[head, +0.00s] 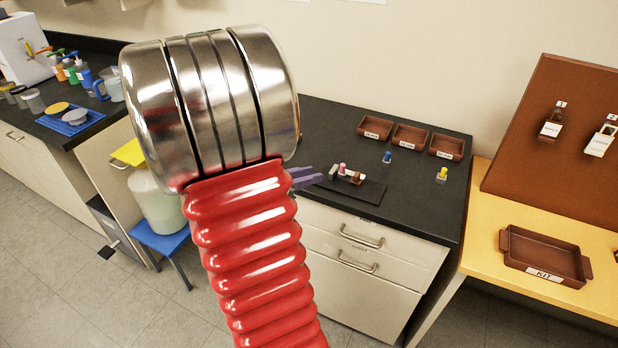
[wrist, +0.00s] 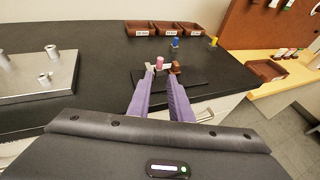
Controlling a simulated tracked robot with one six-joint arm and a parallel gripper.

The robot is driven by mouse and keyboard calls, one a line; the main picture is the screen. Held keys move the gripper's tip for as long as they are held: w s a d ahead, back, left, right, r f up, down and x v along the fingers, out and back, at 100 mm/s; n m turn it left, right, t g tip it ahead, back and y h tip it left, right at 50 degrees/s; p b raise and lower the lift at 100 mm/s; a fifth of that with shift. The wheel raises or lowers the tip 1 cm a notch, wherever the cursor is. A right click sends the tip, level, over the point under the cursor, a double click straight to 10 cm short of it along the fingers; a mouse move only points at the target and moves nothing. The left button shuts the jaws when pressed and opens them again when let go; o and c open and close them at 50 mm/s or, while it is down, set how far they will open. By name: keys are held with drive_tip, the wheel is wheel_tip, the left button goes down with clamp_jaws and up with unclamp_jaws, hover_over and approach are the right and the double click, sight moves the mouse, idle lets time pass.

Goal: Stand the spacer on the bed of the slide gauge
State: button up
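A dark flat base (head: 365,191) on the black counter carries a grey upright piece (head: 333,172), a small pink-topped piece (head: 342,169) and a brown block (head: 357,177). This looks like the slide gauge. In the wrist view the pink piece (wrist: 160,62) stands between the grey piece and the brown block (wrist: 176,67). I cannot tell which small piece is the spacer. My gripper (wrist: 161,74) has its two purple fingers apart, with nothing seen between them. In the head view the fingers (head: 308,177) show left of the gauge, partly hidden by my arm.
Brown bins (head: 410,137) line the counter's back. A blue-topped piece (head: 387,158) and a yellow-topped piece (head: 442,174) stand in front of them. A metal plate with short cylinders (wrist: 37,78) lies left in the wrist view. A KIT tray (head: 545,257) sits on the wooden table at right.

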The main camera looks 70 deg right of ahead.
idle(0.7)
drive_tip(key=shift+a, duration=0.1)
drive_tip(key=w+a+r+m+t+y, duration=0.3)
drive_tip(key=w+a+m+t+y, duration=0.1)
drive_tip(key=a, duration=1.1)
drive_tip(key=w+a+r+m+t+y, duration=0.3)
drive_tip(key=w+a+m+t+y, duration=0.1)
drive_tip(key=a, duration=1.1)
drive_tip(key=w+a+r+m+t+y, duration=0.3)
drive_tip(key=w+a+m+t+y, duration=0.1)
drive_tip(key=a, duration=1.1)
drive_tip(key=shift+w+a+m, duration=0.15)
drive_tip(key=shift+a+m, duration=0.15)
